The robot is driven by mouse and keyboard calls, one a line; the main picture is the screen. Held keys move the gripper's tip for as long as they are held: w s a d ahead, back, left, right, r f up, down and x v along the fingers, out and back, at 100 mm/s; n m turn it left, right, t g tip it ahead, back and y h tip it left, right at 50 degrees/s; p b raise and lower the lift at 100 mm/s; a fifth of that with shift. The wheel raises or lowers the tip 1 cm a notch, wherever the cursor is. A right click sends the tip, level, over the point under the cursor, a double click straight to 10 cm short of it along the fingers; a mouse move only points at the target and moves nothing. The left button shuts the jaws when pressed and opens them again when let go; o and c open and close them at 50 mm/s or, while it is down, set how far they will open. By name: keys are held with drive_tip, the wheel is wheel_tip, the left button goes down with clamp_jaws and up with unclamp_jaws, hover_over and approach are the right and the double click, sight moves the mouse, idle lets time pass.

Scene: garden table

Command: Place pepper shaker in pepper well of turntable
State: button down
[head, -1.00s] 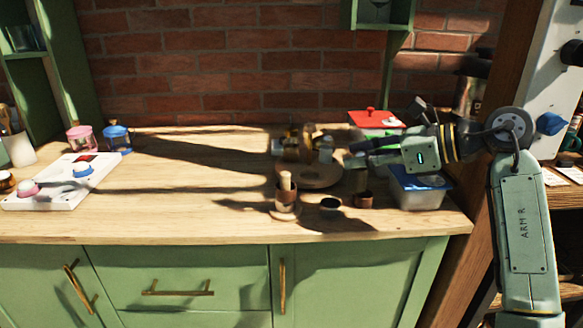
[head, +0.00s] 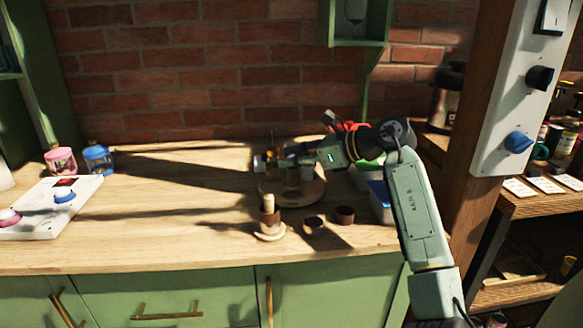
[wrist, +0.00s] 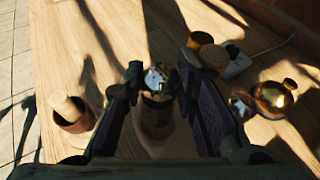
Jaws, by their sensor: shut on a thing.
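My gripper (head: 287,163) points left over the round wooden turntable (head: 308,196) on the counter. In the wrist view, its fingers (wrist: 156,84) are shut on a small shaker (wrist: 154,79) with a shiny silver top, which I take to be the pepper shaker. A dark cylindrical form (wrist: 157,116) shows just below the silver top. I cannot tell whether it is the shaker's body or a well, nor whether the shaker touches the turntable. The fingers and shadow hide the wells.
A wooden mortar and pestle (head: 269,217) stands in front of the turntable, with small cups (head: 314,224) (head: 344,215) to its right. A blue-lidded tub (head: 380,203) is right, under my arm. A brass pot (wrist: 274,98) stands near the gripper. The counter's left middle is clear.

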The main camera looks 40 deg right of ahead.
sight(292, 171)
drive_tip(key=f, duration=0.1)
drive_tip(key=f+p, duration=0.1)
drive_tip(key=f, duration=0.1)
drive_tip(key=shift+w+f, duration=0.15)
drive_tip(key=shift+w, duration=0.1)
drive_tip(key=shift+f, duration=0.3)
drive_tip(key=c, duration=1.3)
unclamp_jaws()
drive_tip(key=shift+r, duration=0.1)
